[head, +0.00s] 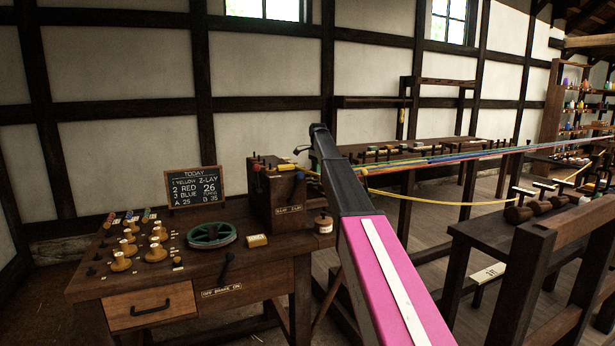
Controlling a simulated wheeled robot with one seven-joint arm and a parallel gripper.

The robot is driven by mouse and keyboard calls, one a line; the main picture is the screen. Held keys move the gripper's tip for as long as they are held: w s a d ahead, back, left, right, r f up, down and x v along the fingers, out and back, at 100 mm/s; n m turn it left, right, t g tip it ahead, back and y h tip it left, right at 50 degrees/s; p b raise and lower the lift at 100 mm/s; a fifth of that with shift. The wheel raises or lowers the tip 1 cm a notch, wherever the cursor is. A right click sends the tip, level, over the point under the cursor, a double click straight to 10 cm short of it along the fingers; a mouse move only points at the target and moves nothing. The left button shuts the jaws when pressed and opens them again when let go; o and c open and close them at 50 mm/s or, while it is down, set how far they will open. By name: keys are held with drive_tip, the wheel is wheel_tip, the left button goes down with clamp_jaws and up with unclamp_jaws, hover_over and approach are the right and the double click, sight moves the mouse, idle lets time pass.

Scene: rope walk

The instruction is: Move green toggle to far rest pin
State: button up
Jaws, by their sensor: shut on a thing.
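My arm, pink and black, reaches from the bottom right up to the dark wooden headstock box (278,205) on the workbench. Its black far end hides whatever is behind it, and my gripper's fingers cannot be made out. I cannot find the green toggle; it may be hidden behind the arm. A yellow toggle (286,167) lies at the top of the box, with small red and dark pieces beside it. The far rest pin cannot be told apart at this size.
The bench (105,282) holds spools, a green-rimmed wheel (212,235) and a chalkboard (194,188). Coloured strands (440,159) stretch right from the box, and a yellow cord (430,199) sags below. A dark stand (480,235) with pegs is at right.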

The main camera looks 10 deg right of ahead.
drive_tip(key=o, duration=0.9)
drive_tip(key=shift+r, duration=3.95)
drive_tip(key=shift+s, duration=0.15)
